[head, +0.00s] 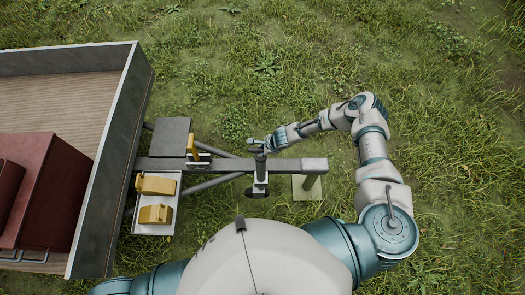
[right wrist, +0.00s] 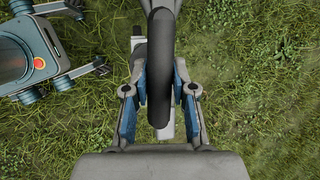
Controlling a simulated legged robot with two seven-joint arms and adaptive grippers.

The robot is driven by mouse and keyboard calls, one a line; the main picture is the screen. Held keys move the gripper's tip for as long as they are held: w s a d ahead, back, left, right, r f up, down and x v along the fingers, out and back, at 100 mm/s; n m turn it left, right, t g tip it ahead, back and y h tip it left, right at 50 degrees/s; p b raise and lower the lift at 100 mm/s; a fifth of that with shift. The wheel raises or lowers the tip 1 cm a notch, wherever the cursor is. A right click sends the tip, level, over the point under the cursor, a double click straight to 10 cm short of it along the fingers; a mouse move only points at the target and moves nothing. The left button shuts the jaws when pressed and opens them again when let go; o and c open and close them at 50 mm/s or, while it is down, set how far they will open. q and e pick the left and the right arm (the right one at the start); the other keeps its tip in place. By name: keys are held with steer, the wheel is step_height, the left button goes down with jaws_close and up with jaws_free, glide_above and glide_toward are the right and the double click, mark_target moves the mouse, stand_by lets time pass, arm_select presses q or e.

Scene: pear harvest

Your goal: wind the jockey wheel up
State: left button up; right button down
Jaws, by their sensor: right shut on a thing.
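The jockey wheel's upright post (head: 260,168) stands at the drawbar (head: 225,165) in the head view. Its dark wheel (head: 257,191) shows partly beside the bar, low near the grass. My right gripper (head: 262,143) is at the top of the post, where the crank is. In the right wrist view my right gripper (right wrist: 161,95) has a finger on each side of a dark, rounded crank handle (right wrist: 160,70) and is shut on it. My left gripper is not in view.
The trailer bed's edge (head: 118,125) and a red box (head: 62,190) are at the left. Yellow wheel chocks (head: 156,214) sit on a tray by the drawbar. A pale plate (head: 307,188) lies on the grass under the drawbar's end. Open grass (head: 300,60) lies beyond.

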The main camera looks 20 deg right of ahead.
steer(key=shift+w+r, duration=0.1)
steer(key=shift+w, duration=0.05)
steer(key=c, duration=1)
jaws_free()
steer(key=shift+w+a, duration=0.1)
steer(key=v, duration=1.1)
steer(key=shift+r, duration=0.25)
